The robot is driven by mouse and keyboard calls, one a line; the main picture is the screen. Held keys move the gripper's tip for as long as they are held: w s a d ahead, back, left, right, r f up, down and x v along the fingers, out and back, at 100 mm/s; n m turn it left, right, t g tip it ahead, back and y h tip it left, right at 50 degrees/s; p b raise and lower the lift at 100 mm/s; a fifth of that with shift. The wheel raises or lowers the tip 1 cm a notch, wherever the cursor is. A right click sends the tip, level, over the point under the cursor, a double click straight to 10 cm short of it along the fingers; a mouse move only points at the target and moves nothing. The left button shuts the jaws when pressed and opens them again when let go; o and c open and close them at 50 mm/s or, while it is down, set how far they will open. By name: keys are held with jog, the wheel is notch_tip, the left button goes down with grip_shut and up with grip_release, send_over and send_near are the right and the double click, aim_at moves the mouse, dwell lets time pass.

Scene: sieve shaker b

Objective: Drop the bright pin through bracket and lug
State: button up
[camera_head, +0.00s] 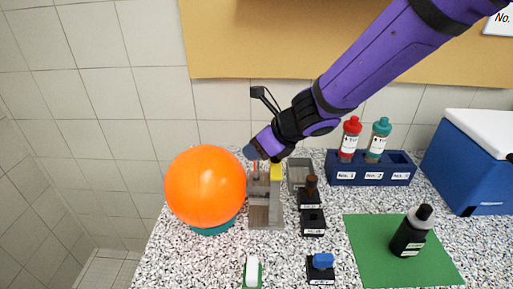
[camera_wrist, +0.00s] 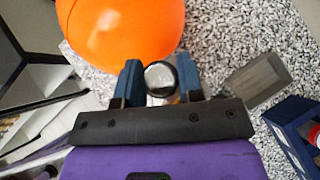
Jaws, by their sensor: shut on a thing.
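My gripper (camera_head: 262,160) is above the grey bracket fixture (camera_head: 265,214) on the speckled counter, close to its upright part. In the wrist view, the blue fingers of my gripper (camera_wrist: 161,88) are shut on a round, shiny, dark-rimmed thing, which I take as the head of the bright pin (camera_wrist: 160,76). The pin's lower part is hidden in the wrist view. I cannot tell the lug from the bracket, or whether the pin's tip is in a hole.
A large orange ball (camera_head: 205,186) on a teal base stands close left. Right of the fixture are a grey tray (camera_head: 298,175) and small labelled black holders (camera_head: 313,222). Farther right are a blue bottle rack (camera_head: 370,178), a green mat (camera_head: 385,262) with a dark bottle (camera_head: 411,234), and a blue box (camera_head: 465,172).

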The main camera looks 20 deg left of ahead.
jog(key=shift+r, duration=0.55)
jog(key=shift+f, duration=0.85)
dwell(1.4)
jog(key=o, duration=1)
jog(key=shift+o, duration=0.2)
jog(key=v, duration=1)
jog(key=shift+d+r, duration=0.25)
jog(key=shift+s, duration=0.1)
